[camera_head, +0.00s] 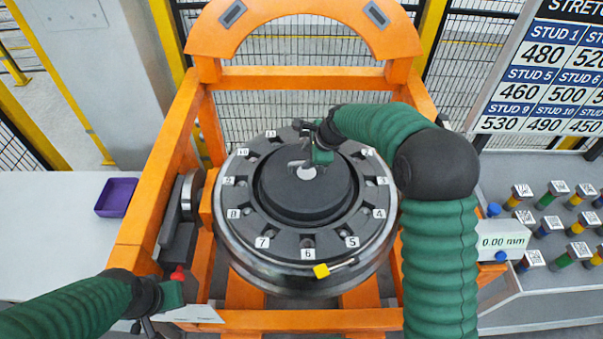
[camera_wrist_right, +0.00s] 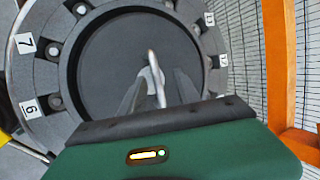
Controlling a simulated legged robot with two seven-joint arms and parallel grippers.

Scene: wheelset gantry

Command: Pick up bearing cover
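The bearing cover (camera_head: 290,204) is a dark round disc in the middle of the numbered wheel hub (camera_head: 307,254). Its flat dark face (camera_wrist_right: 105,60) fills much of the right wrist view, with a light grey handle (camera_wrist_right: 154,75) standing up from it. My right gripper (camera_head: 308,162) is over the cover at the handle. In the right wrist view its two fingers (camera_wrist_right: 158,88) stand on either side of the handle, with a gap showing on the right side; I cannot tell whether the left finger touches. My left gripper (camera_head: 150,326) is low at the left, its fingers mostly unclear.
An orange gantry frame (camera_head: 150,200) surrounds the hub. A yellow-ended tool (camera_head: 321,271) lies at the hub's front rim. A purple tray (camera_head: 117,197) is on the left table. A 0.00 mm display (camera_head: 503,241) and several coloured studs (camera_head: 553,193) are at right, below a stretch sign (camera_head: 545,65).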

